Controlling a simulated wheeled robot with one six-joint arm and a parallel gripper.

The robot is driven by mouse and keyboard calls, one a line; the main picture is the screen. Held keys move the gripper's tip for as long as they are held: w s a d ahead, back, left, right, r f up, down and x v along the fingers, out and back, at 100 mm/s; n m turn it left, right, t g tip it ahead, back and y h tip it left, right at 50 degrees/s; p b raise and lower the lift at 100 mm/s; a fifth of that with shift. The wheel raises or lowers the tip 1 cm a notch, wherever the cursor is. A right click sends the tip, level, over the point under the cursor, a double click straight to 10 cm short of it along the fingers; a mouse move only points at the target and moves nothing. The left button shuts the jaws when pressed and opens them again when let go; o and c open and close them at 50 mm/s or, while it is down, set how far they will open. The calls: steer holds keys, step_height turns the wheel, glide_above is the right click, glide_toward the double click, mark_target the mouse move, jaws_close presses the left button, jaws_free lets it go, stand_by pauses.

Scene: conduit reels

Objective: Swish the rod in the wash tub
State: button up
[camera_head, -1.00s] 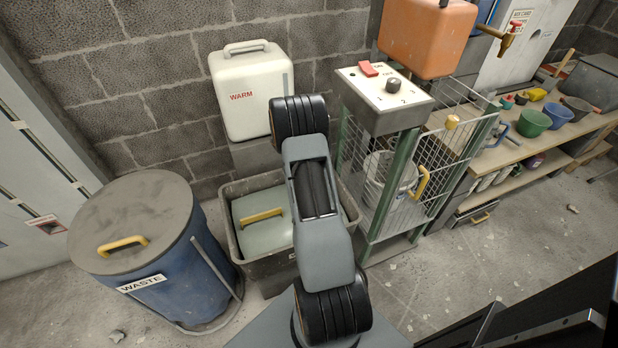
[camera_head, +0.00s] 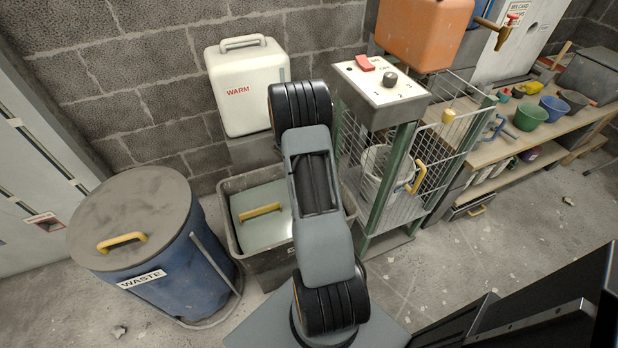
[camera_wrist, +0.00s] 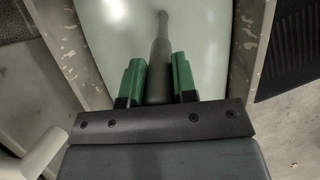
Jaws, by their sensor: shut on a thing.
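In the wrist view, my gripper (camera_wrist: 159,82) is shut on a dark grey rod (camera_wrist: 162,40) between its green fingers. The rod points away from me over a smooth, pale green surface. I cannot tell whether its far end touches that surface or dips below it. The wash tub (camera_head: 345,199) is an open grey box below the warm tank in the head view; its wall also shows in the wrist view (camera_wrist: 241,45). A pale green panel or surface with a yellow handle (camera_head: 260,211) shows inside its rim. My arm hides the tub's right part, the gripper and the rod in the head view.
A blue waste bin (camera_head: 190,262) with a grey lid stands left of the tub. A white tank marked WARM (camera_head: 247,90) is behind it. A wire cage with a switch box (camera_head: 381,88) stands close on the right. Open floor (camera_head: 520,235) lies at right.

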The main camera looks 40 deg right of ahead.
steer(key=shift+w+d+p, duration=0.35)
steer(key=shift+w+p, duration=0.5)
steer(key=shift+w, duration=0.05)
stand_by(0.8)
step_height(320, 180, up, 17)
steer(key=p, duration=1.4)
steer(key=shift+r, duration=0.15)
stand_by(0.4)
